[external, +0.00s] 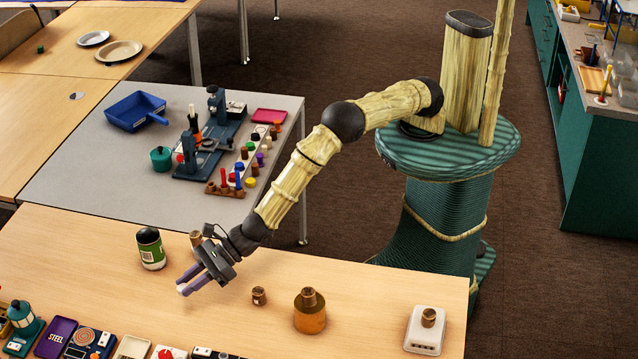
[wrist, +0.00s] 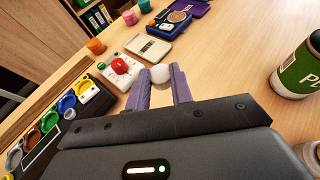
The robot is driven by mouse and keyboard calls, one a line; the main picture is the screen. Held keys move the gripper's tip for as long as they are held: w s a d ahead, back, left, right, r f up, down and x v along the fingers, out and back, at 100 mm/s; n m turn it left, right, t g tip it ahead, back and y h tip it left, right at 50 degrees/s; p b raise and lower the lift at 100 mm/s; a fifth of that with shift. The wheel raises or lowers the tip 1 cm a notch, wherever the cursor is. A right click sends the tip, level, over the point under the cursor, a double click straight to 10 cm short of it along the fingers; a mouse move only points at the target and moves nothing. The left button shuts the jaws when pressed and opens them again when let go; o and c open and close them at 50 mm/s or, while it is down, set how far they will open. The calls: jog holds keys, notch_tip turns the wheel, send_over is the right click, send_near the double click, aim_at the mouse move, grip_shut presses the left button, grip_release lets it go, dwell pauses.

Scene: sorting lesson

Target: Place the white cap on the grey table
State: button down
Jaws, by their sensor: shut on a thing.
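My gripper (external: 188,287) is over the wooden table, shut on the white cap (wrist: 160,73). In the wrist view, the cap sits between the tips of the two purple fingers. In the external view, a small white patch shows at the fingertips. How far the cap is above the wood is hard to tell. The grey table (external: 85,170) stands behind the wooden one, up and to the left of my gripper in the external view. Its left and front parts have bare surface.
On the grey table are a blue dustpan (external: 135,111), a teal pot (external: 161,158), a blue apparatus (external: 210,135) and a rack of coloured pieces (external: 238,178). A green-labelled jar (external: 151,249) and an orange bottle (external: 310,313) stand on the wooden table (external: 75,235).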

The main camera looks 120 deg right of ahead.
send_over(197, 316)
notch_tip(197, 316, down, 6)
jog(key=shift+s+r, duration=0.1)
jog(key=shift+r, duration=0.05)
jog(key=shift+f, duration=0.3)
jog(key=shift+f+b, duration=0.5)
jog(key=shift+f, duration=1.35)
jog(key=shift+f, duration=0.15)
jog(key=c, duration=1.2)
grip_release()
jog(key=shift+c, duration=0.2)
